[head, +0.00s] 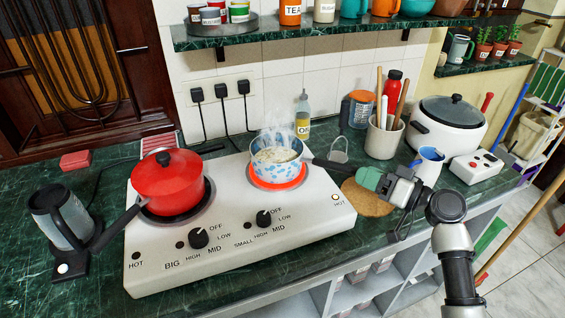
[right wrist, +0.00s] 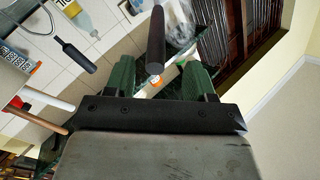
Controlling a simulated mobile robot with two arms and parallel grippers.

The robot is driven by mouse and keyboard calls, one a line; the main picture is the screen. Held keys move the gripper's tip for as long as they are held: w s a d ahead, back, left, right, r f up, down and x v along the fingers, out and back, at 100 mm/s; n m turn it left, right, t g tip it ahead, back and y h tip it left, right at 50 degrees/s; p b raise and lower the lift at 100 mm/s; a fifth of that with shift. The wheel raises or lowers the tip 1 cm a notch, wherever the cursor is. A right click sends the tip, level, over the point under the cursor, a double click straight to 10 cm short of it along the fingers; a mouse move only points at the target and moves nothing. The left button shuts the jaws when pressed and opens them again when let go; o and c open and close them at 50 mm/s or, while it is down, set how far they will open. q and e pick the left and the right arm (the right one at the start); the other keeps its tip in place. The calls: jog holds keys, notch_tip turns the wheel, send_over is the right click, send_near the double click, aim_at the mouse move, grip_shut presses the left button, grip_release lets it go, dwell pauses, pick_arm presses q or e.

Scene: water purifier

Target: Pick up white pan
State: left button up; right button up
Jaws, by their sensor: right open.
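The white pan (head: 277,150) with a blue pattern sits on the glowing right burner, steaming, with food inside. Its dark handle (head: 330,164) points right, towards my right gripper (head: 366,178). In the right wrist view, the handle (right wrist: 156,42) comes in from above, its end between the green fingers of my right gripper (right wrist: 158,76). The fingers are open, with gaps on both sides of the handle. The pan's body is blurred by steam in that view. My left gripper is not in view.
A red lidded pot (head: 167,181) stands on the left burner of the white stove (head: 240,235). A kettle (head: 62,217) is at the left. A utensil holder (head: 383,138), a rice cooker (head: 449,124) and a blue-white jug (head: 428,165) stand near my right arm. A shelf (head: 300,34) hangs above.

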aim_at(349, 166)
jog(key=p+x, duration=0.1)
jog(key=x, duration=0.4)
jog(key=shift+f+p, duration=0.25)
jog(key=shift+p, duration=0.15)
jog(key=shift+w+a+f, duration=0.1)
jog(key=shift+w, duration=0.1)
grip_shut()
